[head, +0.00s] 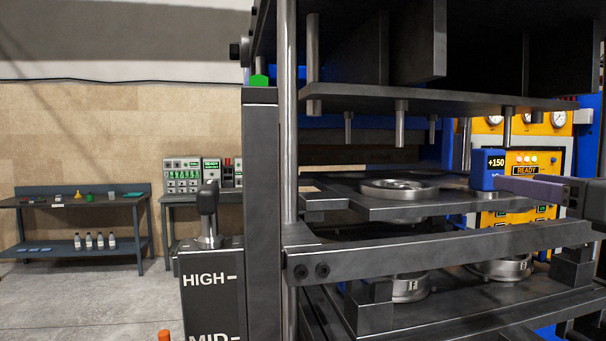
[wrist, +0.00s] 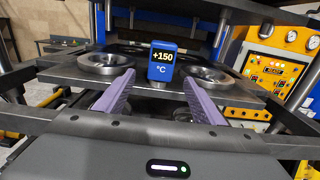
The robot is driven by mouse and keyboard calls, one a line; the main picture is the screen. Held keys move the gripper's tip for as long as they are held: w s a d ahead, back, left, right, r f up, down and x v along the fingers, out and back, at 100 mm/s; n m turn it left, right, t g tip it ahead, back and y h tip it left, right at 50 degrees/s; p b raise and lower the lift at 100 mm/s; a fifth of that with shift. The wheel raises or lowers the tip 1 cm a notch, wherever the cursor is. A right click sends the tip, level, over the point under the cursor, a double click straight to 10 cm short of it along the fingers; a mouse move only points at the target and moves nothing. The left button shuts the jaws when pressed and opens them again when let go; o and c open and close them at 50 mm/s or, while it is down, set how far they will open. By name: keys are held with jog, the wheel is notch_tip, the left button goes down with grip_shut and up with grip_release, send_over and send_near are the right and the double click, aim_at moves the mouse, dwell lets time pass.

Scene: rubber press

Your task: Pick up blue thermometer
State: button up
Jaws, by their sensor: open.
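The blue thermometer (head: 487,178) stands upright at the right of the press plate in the head view, its display reading +150. In the wrist view the thermometer (wrist: 161,72) is ahead, centred between the finger lines, with "+150 °C" facing me. My gripper (head: 502,183) reaches in from the right, its purple finger close beside the thermometer. In the wrist view my gripper (wrist: 160,82) is open, with one purple finger to each side of the thermometer's lower part. I see no finger clearly touching it. The thermometer's foot is partly hidden in the head view.
The press plate (head: 400,210) carries round metal moulds (head: 398,188). An upper plate (head: 430,98) with downward pins hangs above. A steel post (head: 289,130) and lever box (head: 211,280) stand left. An orange control panel (wrist: 270,75) is at the right.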

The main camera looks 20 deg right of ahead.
aim_at(491, 191)
jog(key=shift+w+d, duration=0.15)
jog(key=shift+w, duration=1.25)
jog(key=shift+w+d, duration=0.2)
jog(key=shift+w, duration=1.2)
jog(key=shift+w+d, duration=0.15)
jog(key=shift+w, duration=1.25)
jog(key=shift+w+d, duration=0.2)
jog(key=shift+w, duration=1.1)
jog(key=shift+w+d, duration=0.15)
jog(key=shift+w, duration=1.15)
jog(key=shift+c, duration=0.5)
jog(key=c, duration=1.4)
jog(key=shift+r, duration=0.15)
